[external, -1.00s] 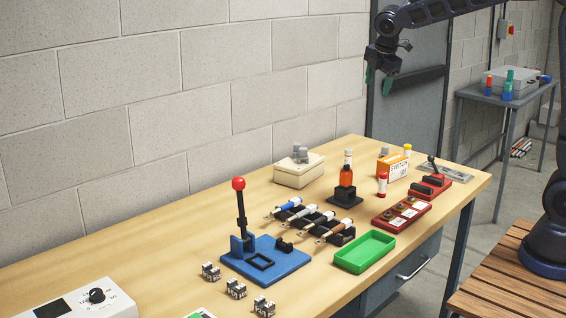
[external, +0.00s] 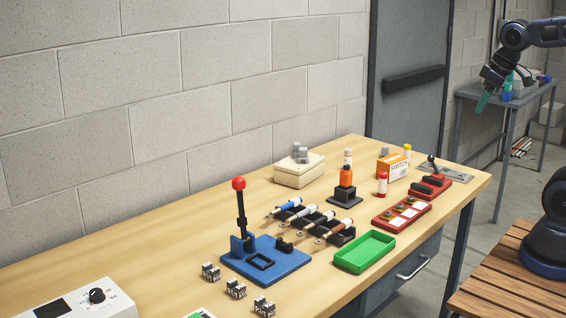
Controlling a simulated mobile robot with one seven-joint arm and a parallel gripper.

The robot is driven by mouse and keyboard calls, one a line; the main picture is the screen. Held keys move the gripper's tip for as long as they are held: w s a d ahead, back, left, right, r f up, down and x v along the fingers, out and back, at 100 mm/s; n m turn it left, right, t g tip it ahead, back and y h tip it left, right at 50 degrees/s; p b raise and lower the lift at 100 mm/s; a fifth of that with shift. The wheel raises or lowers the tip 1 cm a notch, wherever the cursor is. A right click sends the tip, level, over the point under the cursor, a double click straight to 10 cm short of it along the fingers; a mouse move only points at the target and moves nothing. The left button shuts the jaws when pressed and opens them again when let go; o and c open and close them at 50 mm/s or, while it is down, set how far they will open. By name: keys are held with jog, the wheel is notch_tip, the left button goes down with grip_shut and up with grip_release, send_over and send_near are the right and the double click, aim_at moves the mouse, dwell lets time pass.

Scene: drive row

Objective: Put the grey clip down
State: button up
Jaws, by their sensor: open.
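My gripper (external: 503,88) is at the upper right, its green fingertips spread apart, and I see nothing between them. It overlaps the small far table in the picture and is well away from the workbench. I cannot tell for sure which thing is the grey clip. Several small grey-and-black pieces (external: 237,289) stand in a row at the bench's front left.
On the workbench (external: 150,250) are a blue lever press (external: 285,262), a rack of pen-like tools (external: 312,215), a green tray (external: 365,251), red holders (external: 402,212) and an orange carton (external: 392,167). A grey far table (external: 530,92) and wooden slatted top (external: 508,285) are at right.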

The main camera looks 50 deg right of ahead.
jog(key=s, duration=0.1)
jog(key=s+f+m, duration=0.1)
jog(key=s, duration=0.1)
jog(key=s+f+m, duration=0.1)
jog(key=s, duration=0.1)
jog(key=shift+f, duration=0.2)
